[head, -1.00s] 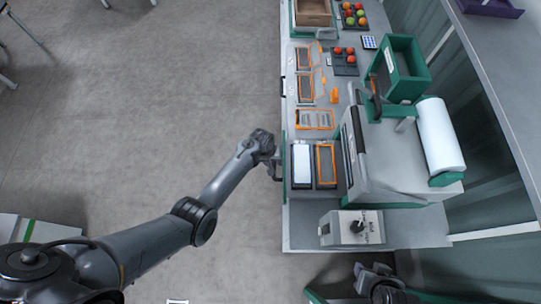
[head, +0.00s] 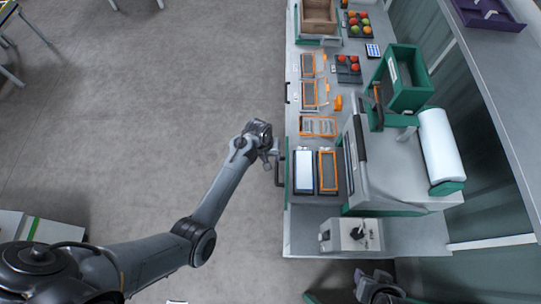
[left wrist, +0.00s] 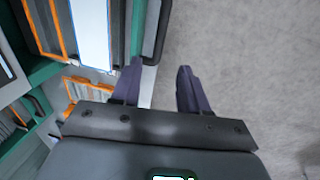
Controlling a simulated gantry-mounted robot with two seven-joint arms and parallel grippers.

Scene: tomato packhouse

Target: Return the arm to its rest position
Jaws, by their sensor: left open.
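My left arm reaches in from the left over the bare floor in the head view. Its gripper (head: 272,160) is beside the left edge of the workbench (head: 306,240), close to a dark handle (head: 279,169) on that edge. In the left wrist view the two dark fingers (left wrist: 158,88) are spread apart with nothing between them. The bench edge and floor show beyond them. Part of my right arm (head: 378,288) shows at the bottom of the head view; its fingertips cannot be made out.
The bench carries a white-topped tray (head: 304,172), orange-framed trays (head: 328,172), a large grey machine (head: 395,165), a white roll (head: 441,148), a green bin (head: 408,78) and a joystick box (head: 350,235). Tomatoes sit in black trays (head: 348,68).

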